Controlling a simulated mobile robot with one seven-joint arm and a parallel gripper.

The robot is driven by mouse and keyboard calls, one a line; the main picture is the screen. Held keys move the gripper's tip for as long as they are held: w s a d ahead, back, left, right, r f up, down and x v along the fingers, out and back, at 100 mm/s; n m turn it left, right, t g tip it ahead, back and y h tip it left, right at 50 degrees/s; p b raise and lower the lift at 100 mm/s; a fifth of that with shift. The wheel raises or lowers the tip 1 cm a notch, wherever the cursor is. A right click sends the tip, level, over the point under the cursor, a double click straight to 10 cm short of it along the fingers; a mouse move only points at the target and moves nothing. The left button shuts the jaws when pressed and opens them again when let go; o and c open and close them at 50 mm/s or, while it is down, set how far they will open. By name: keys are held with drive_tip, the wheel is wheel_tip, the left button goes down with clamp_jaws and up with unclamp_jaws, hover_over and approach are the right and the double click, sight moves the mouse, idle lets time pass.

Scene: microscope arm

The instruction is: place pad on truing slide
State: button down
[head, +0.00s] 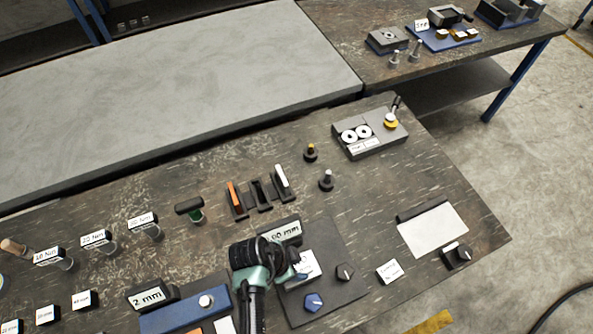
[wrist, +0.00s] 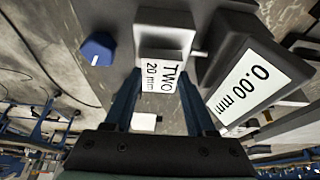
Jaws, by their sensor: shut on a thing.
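My gripper (wrist: 161,75) is shut on a pale block labelled "TWO 20 mm" (wrist: 166,70), which sits between the blue fingertips in the wrist view. I take this block for the pad. Its white top (head: 306,266) shows in the head view beside my gripper (head: 297,268). It is over a dark grey plate (head: 340,292), apparently the truing slide. I cannot tell whether the block touches the plate. The plate carries a blue knob (head: 314,302) and a black knob (head: 345,271). The blue knob also shows in the wrist view (wrist: 97,48).
A readout showing 0.00 mm (wrist: 245,85) stands close to the right finger; it also shows in the head view (head: 285,232). A blue block (head: 185,312) and a "2 mm" display (head: 150,296) lie left of my arm.

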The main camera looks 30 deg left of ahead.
drive_tip(key=shift+f, duration=0.25)
drive_tip(key=shift+f, duration=0.15)
drive_tip(key=shift+c, duration=1.1)
unclamp_jaws()
drive_tip(key=v, duration=1.2)
